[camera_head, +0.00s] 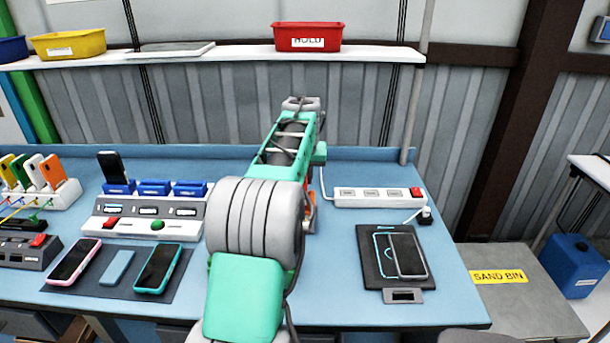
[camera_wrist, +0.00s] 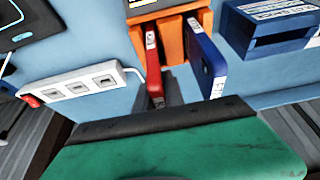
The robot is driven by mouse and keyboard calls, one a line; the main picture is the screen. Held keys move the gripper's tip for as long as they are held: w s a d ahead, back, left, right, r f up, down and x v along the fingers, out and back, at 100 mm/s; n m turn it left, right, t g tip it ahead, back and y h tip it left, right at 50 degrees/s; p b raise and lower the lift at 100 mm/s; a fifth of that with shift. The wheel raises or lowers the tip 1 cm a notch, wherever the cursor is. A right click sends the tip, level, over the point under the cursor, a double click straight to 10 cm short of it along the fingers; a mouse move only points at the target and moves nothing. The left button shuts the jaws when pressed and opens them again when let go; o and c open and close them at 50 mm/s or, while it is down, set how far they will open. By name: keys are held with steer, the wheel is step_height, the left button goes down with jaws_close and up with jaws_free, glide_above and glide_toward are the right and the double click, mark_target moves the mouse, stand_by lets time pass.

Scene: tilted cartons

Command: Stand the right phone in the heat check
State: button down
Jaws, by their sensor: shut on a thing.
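Only a sliver of orange shows beside my arm in the head view. A pink-edged phone (camera_head: 74,262) and a teal-edged phone (camera_head: 158,268) lie on a dark mat. I cannot tell which thing is the heat check.
A blue-slotted rack (camera_head: 153,188) with a dark phone (camera_head: 111,166) upright stands left of my arm. A white power strip (camera_head: 376,197) and a black pad (camera_head: 372,270) with a phone (camera_head: 408,255) lie right. A blue box (camera_wrist: 270,28) stands beside the orange holder.

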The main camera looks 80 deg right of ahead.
steer(key=shift+d+r, duration=0.1)
stand_by(0.8)
steer(key=c, duration=1.3)
jaws_free()
steer(key=shift+c, duration=0.2)
steer(key=v, duration=0.7)
steer(key=shift+a+r, duration=0.25)
step_height(320, 180, up, 7)
steer(key=p, duration=0.6)
steer(key=shift+p, duration=0.35)
